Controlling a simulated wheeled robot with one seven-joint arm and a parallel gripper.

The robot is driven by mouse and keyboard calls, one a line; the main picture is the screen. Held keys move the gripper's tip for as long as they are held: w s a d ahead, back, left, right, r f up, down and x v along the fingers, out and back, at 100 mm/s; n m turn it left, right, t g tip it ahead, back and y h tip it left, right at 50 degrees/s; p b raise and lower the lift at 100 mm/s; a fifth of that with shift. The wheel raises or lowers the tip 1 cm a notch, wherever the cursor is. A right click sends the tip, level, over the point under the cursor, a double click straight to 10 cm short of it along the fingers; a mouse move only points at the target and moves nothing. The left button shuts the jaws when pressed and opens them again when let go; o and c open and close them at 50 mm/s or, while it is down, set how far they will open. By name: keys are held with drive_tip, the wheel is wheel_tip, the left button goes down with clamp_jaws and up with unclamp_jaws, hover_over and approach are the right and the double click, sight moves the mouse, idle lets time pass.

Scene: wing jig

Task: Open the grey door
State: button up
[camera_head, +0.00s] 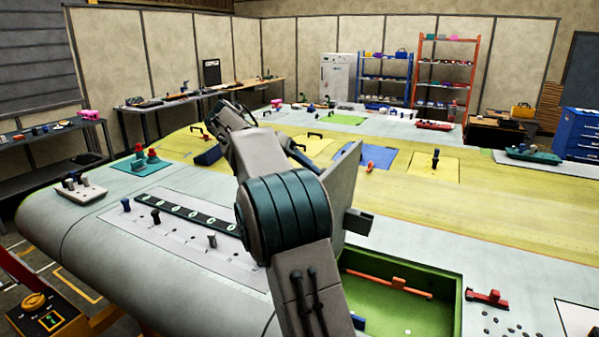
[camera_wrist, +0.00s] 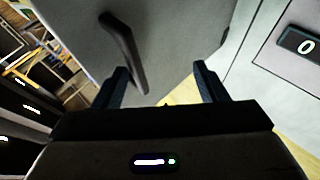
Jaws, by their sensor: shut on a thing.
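The grey door (camera_head: 347,185) stands raised at a steep tilt beside an open green-lined bay (camera_head: 420,312) in the wing surface. A grey block (camera_head: 358,221) juts from its right side. In the wrist view the grey door (camera_wrist: 180,35) fills the upper middle, with a dark bar handle (camera_wrist: 124,50) on its face. The exact contact is hard to see.
An orange bar (camera_head: 388,283) spans the bay. A red clamp-like part (camera_head: 487,297) lies right of it. A dark strip (camera_head: 185,214) and several knobs sit left of my arm. Blue (camera_head: 378,156) and yellow (camera_head: 436,166) panels lie beyond. A numbered plate (camera_wrist: 300,45) shows at the right.

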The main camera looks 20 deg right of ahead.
drive_tip(key=shift+a+f, duration=0.15)
drive_tip(key=shift+f, duration=0.4)
drive_tip(key=shift+c, duration=0.5)
drive_tip(key=shift+w+a+r, duration=0.15)
drive_tip(key=shift+a+r, duration=0.1)
drive_tip(key=shift+r, duration=0.05)
drive_tip(key=shift+c, duration=1)
drive_tip(key=v, duration=0.7)
drive_tip(key=shift+d+r, duration=0.25)
drive_tip(key=shift+r, duration=0.2)
